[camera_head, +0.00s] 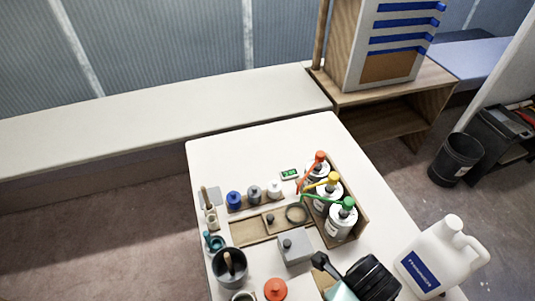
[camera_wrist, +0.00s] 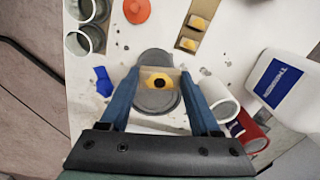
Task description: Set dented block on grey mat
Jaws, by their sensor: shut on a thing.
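My gripper (camera_wrist: 160,82) is in the wrist view, with its two blue fingers closed on a small pale block (camera_wrist: 174,74). The block has a yellow patch and a dark round hollow on the face toward the camera. A dark grey rounded shape (camera_wrist: 153,59), which looks like the grey mat, lies on the table behind and below the block. The block overlaps it in the picture; I cannot tell whether they touch. In the head view my dark wrist (camera_head: 372,279) is at the table's front right; the fingertips, held block and this grey shape are not clear there.
An orange lid (camera_head: 275,289) and dark cup (camera_head: 229,267) stand left of my arm. A white jug (camera_head: 441,257) stands close on its right. A grey knobbed block (camera_head: 295,248) and bottles in a wooden rack (camera_head: 357,228) are behind. The far table (camera_head: 260,150) is clear.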

